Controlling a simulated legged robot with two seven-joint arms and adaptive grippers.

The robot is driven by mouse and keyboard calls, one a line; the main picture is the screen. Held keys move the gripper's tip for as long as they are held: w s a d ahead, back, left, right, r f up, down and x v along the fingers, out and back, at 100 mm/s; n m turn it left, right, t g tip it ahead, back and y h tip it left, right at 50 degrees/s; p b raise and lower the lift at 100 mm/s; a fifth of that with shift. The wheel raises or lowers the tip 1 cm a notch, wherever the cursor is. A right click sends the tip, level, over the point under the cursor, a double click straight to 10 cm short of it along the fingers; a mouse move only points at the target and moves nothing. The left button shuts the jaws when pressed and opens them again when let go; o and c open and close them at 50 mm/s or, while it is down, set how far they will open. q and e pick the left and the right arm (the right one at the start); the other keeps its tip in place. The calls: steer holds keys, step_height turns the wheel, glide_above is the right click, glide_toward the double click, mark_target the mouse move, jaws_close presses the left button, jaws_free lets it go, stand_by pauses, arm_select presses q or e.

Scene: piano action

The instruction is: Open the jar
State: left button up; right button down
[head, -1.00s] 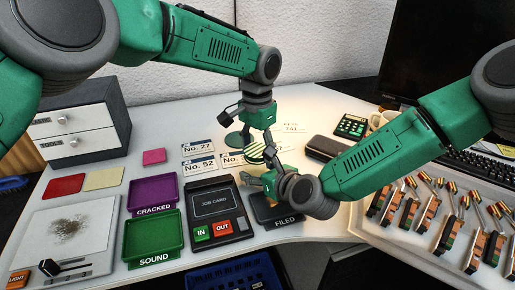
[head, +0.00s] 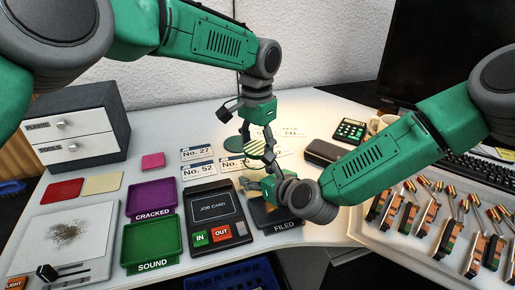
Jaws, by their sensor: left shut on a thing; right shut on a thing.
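The jar (head: 255,150), a small round thing with green and pale stripes, is in the middle of the desk, between my two grippers. My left gripper (head: 259,136) comes down from above and is shut on the upper part of the jar. My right gripper (head: 264,180) reaches in from the right, low, and is shut on the lower part of the jar. The fingers hide much of it, and I cannot tell whether the lid has come apart from the body.
A job card terminal (head: 213,214) and a tray marked FILED (head: 280,222) lie just in front. Purple CRACKED (head: 152,194) and green SOUND (head: 150,240) trays are at left. Numbered cards (head: 197,168) lie behind. A dark case (head: 322,151) and piano parts (head: 440,225) are at right.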

mark_target(256, 147)
arm_select(q)
steer(key=shift+r, duration=2)
arm_select(e)
steer(key=c, duration=0.6)
jaws_free()
steer(key=shift+c, duration=0.2)
steer(key=shift+o, duration=1.1)
